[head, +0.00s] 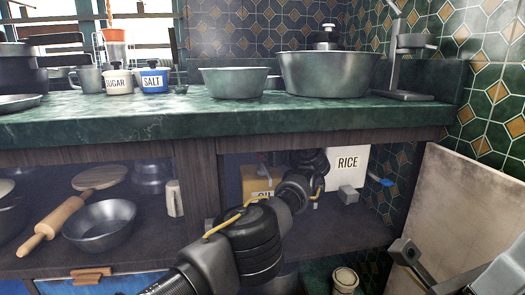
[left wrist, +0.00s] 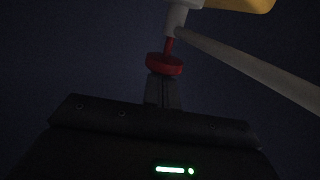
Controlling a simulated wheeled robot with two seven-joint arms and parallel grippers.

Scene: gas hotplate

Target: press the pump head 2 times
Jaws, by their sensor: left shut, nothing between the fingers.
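The red pump head (left wrist: 164,65) shows in the left wrist view as a small disc on a thin red stem. The stem runs into a white collar (left wrist: 176,18) at the top edge. My left gripper (left wrist: 163,80) is shut and empty, its fingertips right at the disc; whether they touch it I cannot tell. In the head view my left arm reaches into the shelf under the counter. The fingers and the pump head are hidden there. An orange container marked OIL (head: 257,181) stands partly behind this arm.
The green counter (head: 150,124) forms the shelf's ceiling. A pale board (head: 460,200) leans at right. A light bar (left wrist: 250,68) crosses the left wrist view.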

